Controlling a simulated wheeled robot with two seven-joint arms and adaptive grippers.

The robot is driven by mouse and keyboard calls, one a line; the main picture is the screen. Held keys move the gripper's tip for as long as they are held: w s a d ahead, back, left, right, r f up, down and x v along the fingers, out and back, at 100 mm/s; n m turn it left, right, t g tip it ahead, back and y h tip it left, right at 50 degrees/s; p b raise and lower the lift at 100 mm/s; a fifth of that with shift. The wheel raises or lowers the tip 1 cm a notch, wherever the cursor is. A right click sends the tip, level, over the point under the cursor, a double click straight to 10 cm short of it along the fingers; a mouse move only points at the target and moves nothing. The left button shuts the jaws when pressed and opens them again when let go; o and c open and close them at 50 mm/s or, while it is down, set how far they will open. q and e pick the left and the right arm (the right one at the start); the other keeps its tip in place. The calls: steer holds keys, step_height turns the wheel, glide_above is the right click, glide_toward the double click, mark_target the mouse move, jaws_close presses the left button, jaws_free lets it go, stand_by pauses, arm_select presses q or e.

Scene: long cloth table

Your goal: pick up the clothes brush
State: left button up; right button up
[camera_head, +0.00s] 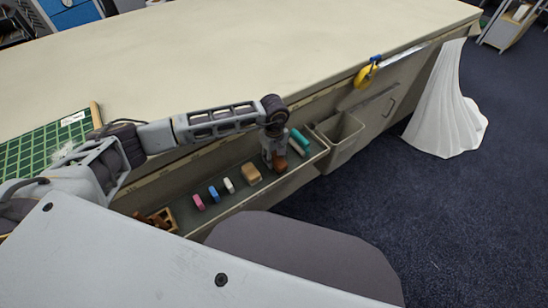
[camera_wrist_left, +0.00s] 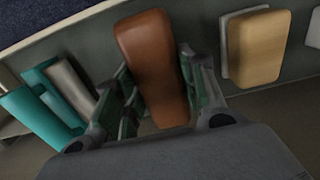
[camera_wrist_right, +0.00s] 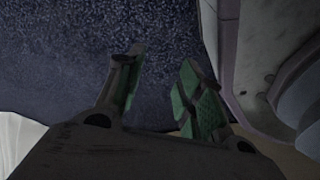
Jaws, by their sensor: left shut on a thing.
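The clothes brush, a long rounded reddish-brown block (camera_wrist_left: 152,62), is between the fingers of my left gripper (camera_wrist_left: 160,90) in the left wrist view. In the head view my left gripper (camera_head: 273,158) points down over the narrow shelf on the table's side, and the brush (camera_head: 280,164) shows as a small brown patch at its fingertips. The gripper is shut on the brush. The brush's underside is hidden, and I cannot tell if it touches the shelf. My right gripper (camera_wrist_right: 160,75) is open and empty above the dark carpet.
The shelf (camera_head: 236,201) also holds a tan brush-like block (camera_head: 251,174), small white, blue and pink items, and teal and grey rolls (camera_head: 299,141). A beige bin (camera_head: 340,131) hangs to the right. The long table top (camera_head: 230,60) is mostly clear, with a green grid mat at left.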

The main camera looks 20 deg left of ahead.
mark_target(274, 156)
arm_select(q)
steer(key=shift+r, duration=4.95)
